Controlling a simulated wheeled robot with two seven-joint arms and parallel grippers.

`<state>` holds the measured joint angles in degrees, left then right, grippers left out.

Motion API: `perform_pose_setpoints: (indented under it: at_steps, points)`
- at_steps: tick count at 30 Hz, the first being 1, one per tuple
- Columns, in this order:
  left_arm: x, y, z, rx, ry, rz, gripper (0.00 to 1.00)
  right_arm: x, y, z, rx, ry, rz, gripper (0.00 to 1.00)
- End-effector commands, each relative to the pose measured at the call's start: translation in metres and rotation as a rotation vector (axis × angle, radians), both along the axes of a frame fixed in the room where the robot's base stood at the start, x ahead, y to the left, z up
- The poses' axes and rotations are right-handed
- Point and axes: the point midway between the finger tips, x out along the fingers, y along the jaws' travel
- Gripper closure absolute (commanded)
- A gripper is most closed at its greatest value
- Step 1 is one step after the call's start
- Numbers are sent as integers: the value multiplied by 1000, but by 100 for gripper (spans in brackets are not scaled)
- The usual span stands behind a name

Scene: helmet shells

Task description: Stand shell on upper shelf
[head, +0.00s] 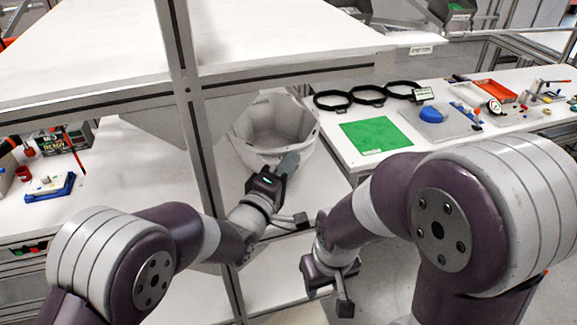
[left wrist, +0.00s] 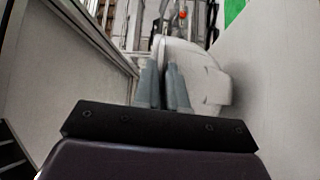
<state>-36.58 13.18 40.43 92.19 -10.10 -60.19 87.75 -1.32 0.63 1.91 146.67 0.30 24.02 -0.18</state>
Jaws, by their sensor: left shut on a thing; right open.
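The helmet shell (head: 265,128) is a pale grey hollow bowl with its open side up, in the middle of the head view. It is just right of the metal post and beside the upper shelf's front edge; I cannot tell if anything supports it. My left gripper (head: 288,163) is shut on the shell's near rim. In the left wrist view the fingers (left wrist: 164,88) pinch the edge of the shell (left wrist: 200,75), which extends to the right. The upper shelf (head: 90,55) is white and bare at the upper left. My right gripper (head: 328,284) is open and empty, low in the middle.
A metal post (head: 185,110) stands close left of the shell. The right table holds a green mat (head: 376,136), black rings (head: 370,95), a blue part (head: 432,114) and an orange tray (head: 494,91). The lower left surface (head: 115,165) holds small tools and a blue fixture (head: 50,187).

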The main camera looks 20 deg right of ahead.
Motion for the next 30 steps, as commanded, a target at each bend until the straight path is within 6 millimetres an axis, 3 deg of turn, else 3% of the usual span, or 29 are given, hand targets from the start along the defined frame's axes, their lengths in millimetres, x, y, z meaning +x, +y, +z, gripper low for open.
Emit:
perform_pose_setpoints:
  at_steps: [17, 18, 20, 21, 30]
  points:
    - [0, 0, -11, -2, -4, 0, 100, 0, 0, -11, 0, 0, 0, 53]
    - [0, 0, -10, -2, -4, 0, 83, 0, 0, -11, 0, 0, 0, 53]
    - [0, 0, -10, -2, -4, 0, 63, 0, 0, -10, 0, 0, 0, 53]
    - [0, 0, -10, -1, -3, 0, 59, 0, 0, -10, 0, 0, 0, 53]
    - [-2, 2, -13, 1, 2, 0, 59, 0, 0, -11, 0, 0, 0, 53]
